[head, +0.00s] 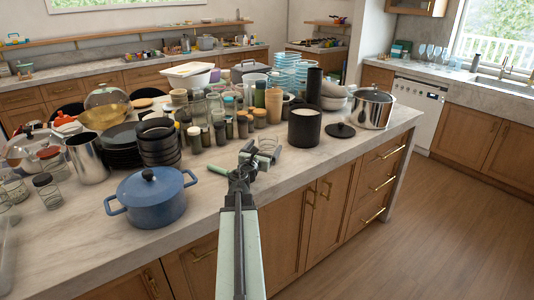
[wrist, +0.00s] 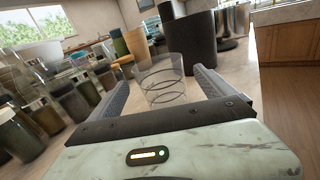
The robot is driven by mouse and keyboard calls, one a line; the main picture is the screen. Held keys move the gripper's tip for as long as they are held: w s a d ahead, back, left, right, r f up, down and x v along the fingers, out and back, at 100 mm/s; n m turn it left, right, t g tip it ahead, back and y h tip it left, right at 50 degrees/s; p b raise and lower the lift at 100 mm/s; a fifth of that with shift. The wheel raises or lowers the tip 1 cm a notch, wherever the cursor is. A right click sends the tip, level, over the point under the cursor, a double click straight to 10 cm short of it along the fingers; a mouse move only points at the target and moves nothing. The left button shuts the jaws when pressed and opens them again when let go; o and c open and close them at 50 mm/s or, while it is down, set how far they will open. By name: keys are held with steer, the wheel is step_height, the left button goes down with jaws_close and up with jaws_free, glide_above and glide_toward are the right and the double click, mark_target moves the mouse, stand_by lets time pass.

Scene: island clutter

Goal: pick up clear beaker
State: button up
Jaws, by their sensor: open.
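A clear beaker (wrist: 162,77), see-through with thin rings around it, stands upright on the stone counter. In the wrist view it shows beyond and between the two grey fingers of my gripper (wrist: 165,92). My gripper is open, with one finger on each side of the line to the beaker. I cannot tell whether the fingertips reach around it. In the head view the beaker (head: 267,146) is small and faint, just by my gripper (head: 263,155) near the island's front edge, and partly hidden by it.
A black canister (head: 304,128) stands right behind the beaker, with a black lid (head: 340,130) and a steel pot (head: 371,108) to its right. Dark-lidded jars crowd the left. A blue pot (head: 151,200) sits at the front left. Counter around the beaker's near side is clear.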

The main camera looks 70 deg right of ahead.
mark_target(271, 139)
steer(key=d, duration=0.7)
steer(key=shift+a, duration=0.15)
steer(key=c, duration=1.6)
step_height(271, 139, up, 10)
steer(key=p, duration=1)
